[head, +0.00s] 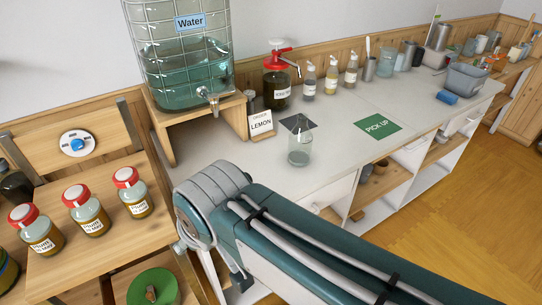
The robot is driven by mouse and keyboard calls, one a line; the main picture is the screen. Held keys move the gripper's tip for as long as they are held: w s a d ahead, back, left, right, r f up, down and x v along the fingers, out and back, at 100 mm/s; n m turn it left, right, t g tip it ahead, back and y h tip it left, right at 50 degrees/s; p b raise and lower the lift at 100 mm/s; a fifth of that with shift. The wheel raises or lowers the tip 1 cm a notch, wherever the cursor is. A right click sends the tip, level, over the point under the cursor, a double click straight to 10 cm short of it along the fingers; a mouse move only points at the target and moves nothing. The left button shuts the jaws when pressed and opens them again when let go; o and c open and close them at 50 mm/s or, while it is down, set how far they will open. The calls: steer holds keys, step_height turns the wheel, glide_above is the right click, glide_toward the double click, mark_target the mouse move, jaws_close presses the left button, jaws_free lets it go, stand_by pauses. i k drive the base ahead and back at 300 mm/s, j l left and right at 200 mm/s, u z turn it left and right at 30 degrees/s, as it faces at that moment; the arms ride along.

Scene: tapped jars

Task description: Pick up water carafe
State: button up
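A clear glass carafe (300,146) stands upright on the light counter, in front of a small dark square mat (298,123). I cannot tell how much liquid is in it. A large ribbed tank labelled "Water" (182,70) stands on a wooden stand behind and to the left, with its tap (211,100) facing the counter. My arm reaches in from the lower right and bends below and left of the carafe, apart from it in the picture. My gripper does not show.
A green "PICK UP" mat (378,126) lies bare to the right. A red-topped pump jar (277,88) and small bottles (331,76) line the back. Red-lidded jars (86,211) stand on a wooden shelf at left.

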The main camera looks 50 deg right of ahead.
mark_target(300, 138)
steer(key=z, duration=1.7)
